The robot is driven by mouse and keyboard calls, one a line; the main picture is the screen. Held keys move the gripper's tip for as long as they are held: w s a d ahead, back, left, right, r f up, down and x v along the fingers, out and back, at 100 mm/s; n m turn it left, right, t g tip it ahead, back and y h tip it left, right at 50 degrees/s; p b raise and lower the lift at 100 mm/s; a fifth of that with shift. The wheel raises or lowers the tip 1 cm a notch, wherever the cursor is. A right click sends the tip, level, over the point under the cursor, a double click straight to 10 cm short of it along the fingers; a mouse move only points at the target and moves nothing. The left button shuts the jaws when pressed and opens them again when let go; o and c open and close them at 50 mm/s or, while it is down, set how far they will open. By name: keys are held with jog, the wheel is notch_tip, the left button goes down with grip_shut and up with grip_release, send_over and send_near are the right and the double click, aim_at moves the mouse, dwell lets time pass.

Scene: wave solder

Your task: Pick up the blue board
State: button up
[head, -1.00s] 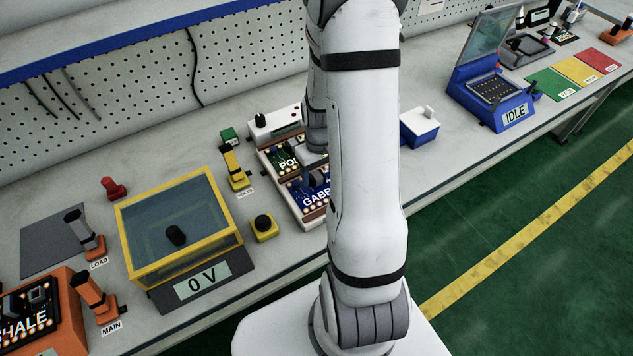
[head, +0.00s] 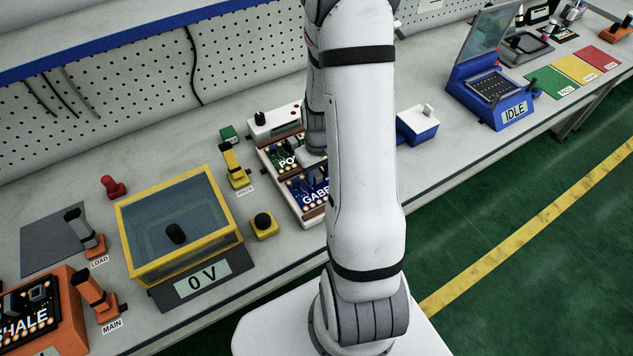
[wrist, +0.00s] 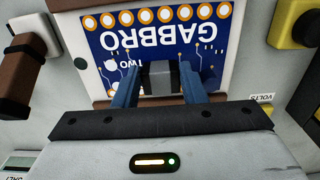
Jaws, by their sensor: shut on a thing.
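The blue board (head: 304,187) is marked GABBRO and lies in a white-and-brown holder (head: 268,157), beside a green board (head: 286,157). In the wrist view the blue board (wrist: 206,52) shows upside down, with a row of gold pads along its top edge. My gripper (wrist: 158,88) is over the board's near part, its two blue fingers shut on a grey block (wrist: 159,77) that stands on the board. The arm hides part of the board in the head view. I cannot tell any gap between board and holder.
A yellow-framed tank (head: 180,227) reading 0 V stands to the left, with a yellow button box (head: 264,226) and a yellow lever (head: 234,165) between. A blue-and-white box (head: 418,124) is to the right. A blue tester (head: 492,92) reads IDLE further right.

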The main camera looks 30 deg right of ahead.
jog(key=shift+c, duration=0.9)
